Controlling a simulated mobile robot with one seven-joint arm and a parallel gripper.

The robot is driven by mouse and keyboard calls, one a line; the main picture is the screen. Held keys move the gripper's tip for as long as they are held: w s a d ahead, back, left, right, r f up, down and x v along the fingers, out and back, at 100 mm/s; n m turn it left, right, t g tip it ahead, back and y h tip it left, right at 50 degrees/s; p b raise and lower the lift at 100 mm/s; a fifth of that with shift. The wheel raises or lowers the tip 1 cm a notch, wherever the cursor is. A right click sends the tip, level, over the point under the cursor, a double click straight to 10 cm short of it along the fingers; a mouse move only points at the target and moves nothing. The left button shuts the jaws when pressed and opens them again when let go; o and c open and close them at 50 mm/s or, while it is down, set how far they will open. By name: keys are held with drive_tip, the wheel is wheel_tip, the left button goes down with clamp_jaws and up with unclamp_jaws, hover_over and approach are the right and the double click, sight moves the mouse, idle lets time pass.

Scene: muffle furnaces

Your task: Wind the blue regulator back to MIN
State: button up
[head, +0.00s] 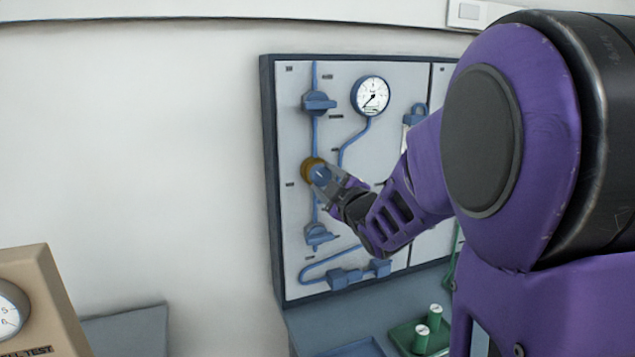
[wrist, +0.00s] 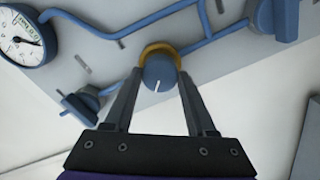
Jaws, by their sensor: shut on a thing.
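The blue regulator (head: 320,174) is a round blue knob with a brass-coloured ring (head: 308,168) behind it, on the left part of the wall panel. In the wrist view the knob (wrist: 159,72) shows a white pointer line on its face, roughly upright in the picture and tilted slightly. My gripper (head: 330,180) is shut on the knob. In the wrist view its two fingers (wrist: 158,84) stand on either side of the knob. MIN markings cannot be read. The gauge (head: 371,95) with a white dial is above right of the knob; its needle points toward lower left.
A blue valve (head: 318,102) sits above the regulator and another valve (head: 318,235) below it, joined by blue pipe. A green tray (head: 408,338) with green cylinders lies below the panel. A beige tester (head: 40,300) stands at lower left. The wall left of the panel is bare.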

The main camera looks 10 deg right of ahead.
drive_tip(key=n, duration=0.4)
drive_tip(key=shift+r+n, duration=0.1)
drive_tip(key=shift+n, duration=0.2)
drive_tip(key=n, duration=0.4)
idle(0.5)
drive_tip(key=o, duration=1.4)
drive_tip(key=shift+s, duration=0.1)
